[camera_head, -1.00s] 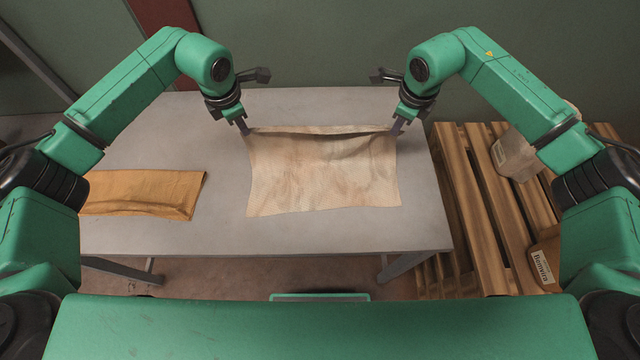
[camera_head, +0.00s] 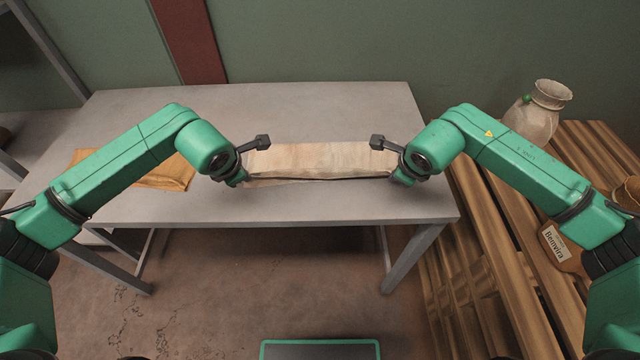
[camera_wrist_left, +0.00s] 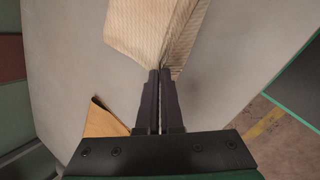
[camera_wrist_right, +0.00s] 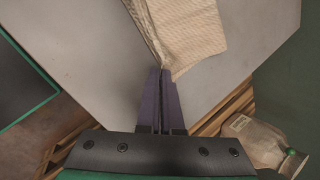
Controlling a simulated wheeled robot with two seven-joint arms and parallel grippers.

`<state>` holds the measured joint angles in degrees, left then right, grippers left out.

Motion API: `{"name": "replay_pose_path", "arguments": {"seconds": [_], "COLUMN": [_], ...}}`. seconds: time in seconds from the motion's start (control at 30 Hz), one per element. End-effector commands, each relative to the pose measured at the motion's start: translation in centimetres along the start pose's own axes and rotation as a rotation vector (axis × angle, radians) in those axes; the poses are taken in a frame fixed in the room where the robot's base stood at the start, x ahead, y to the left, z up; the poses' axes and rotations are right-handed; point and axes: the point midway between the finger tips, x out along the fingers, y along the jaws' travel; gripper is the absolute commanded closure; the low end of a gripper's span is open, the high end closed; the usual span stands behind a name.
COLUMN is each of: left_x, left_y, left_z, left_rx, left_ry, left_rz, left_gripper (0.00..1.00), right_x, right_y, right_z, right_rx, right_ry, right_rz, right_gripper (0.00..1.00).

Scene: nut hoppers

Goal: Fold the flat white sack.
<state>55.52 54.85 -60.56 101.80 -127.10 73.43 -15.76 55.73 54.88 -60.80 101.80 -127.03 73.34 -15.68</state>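The white sack (camera_head: 320,160), cream with faint stains, lies doubled over on the table as a narrow band, with its loose layers along the near edge. My left gripper (camera_head: 243,183) is at its near left corner; in the left wrist view its fingers (camera_wrist_left: 160,75) are closed on a corner of the sack (camera_wrist_left: 155,30). My right gripper (camera_head: 396,181) is at the near right corner; in the right wrist view its fingers (camera_wrist_right: 161,73) are closed on the sack's edge (camera_wrist_right: 185,30). The fingertips are partly hidden in the head view.
A folded orange-brown sack (camera_head: 170,178) lies at the table's left, partly behind my left arm. The grey table (camera_head: 320,110) is clear behind the white sack. To the right, a wooden pallet (camera_head: 470,190) holds a standing pale sack (camera_head: 535,120) and a labelled brown one (camera_head: 562,248).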

Motion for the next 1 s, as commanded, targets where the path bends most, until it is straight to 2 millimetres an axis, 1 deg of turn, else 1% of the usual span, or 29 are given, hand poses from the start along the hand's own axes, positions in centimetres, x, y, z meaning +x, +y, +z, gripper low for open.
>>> {"name": "replay_pose_path", "arguments": {"seconds": [0.03,0.3,0.33,0.37,0.4,0.43,0.47,0.83,0.87,1.0], "left_x": [0.7,0.5,0.5,0.5,0.5,0.5,0.5,0.3,0.1,-2.6], "left_y": [-0.3,-0.2,-0.2,-0.2,-0.2,-0.2,-0.2,-0.4,-0.3,0.0], "left_z": [-0.3,-0.2,-0.2,-0.2,-0.2,-0.2,-0.2,-0.2,-0.2,-0.1], "left_rx": [-0.001,-0.003,-0.003,-0.003,-0.003,-0.003,-0.003,-0.002,-0.001,-0.002], "left_ry": [-0.003,-0.008,-0.008,-0.008,-0.008,-0.008,-0.009,-0.007,-0.008,-0.010], "left_rz": [0.011,0.020,0.020,0.020,0.019,0.019,0.019,0.015,0.016,0.019], "left_gripper": [1.00,1.00,0.86,0.74,0.59,0.48,0.45,0.45,0.45,0.45], "right_x": [0.7,0.5,0.5,0.5,0.5,0.5,0.5,0.3,0.0,-2.6], "right_y": [0.3,0.2,0.2,0.2,0.2,0.2,0.2,0.4,0.3,0.0], "right_z": [-0.3,-0.3,-0.3,-0.3,-0.3,-0.2,-0.2,-0.2,-0.2,0.0], "right_rx": [0.001,0.003,0.003,0.003,0.003,0.003,0.003,0.001,0.001,0.001], "right_ry": [-0.003,-0.008,-0.008,-0.008,-0.008,-0.008,-0.008,-0.009,-0.010,-0.011], "right_rz": [-0.011,-0.020,-0.020,-0.019,-0.019,-0.019,-0.019,-0.014,-0.015,-0.019], "right_gripper": [1.00,1.00,0.86,0.74,0.59,0.48,0.45,0.45,0.45,0.45]}}
